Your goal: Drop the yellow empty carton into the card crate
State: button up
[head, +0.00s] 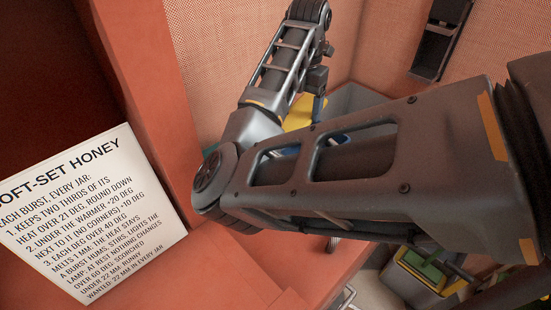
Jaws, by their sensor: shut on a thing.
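My gripper (318,104) points down at the upper middle of the head view, beyond my bent arm. It is shut on the yellow carton (299,114), which shows as a yellow patch just left of the fingers. My forearm hides the carton's lower part. A grey open crate (358,97) stands behind and right of the gripper, and my arm covers its front. The carton appears at or above this crate's left side; I cannot tell how high. No label shows on the crate, so I cannot tell whether it is the card crate.
A second grey bin (408,283) with green and yellow things stands at the lower right. A white honey notice (75,215) is at the left, beside a red-brown upright (150,80). A dark wall holder (437,38) hangs at the upper right.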

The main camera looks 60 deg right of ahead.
jog(key=shift+f+b, duration=0.4)
jog(key=shift+f, duration=2.5)
jog(key=o, duration=1.1)
jog(key=shift+o, duration=0.2)
jog(key=shift+r+b, duration=0.5)
jog(key=shift+r, duration=3.4)
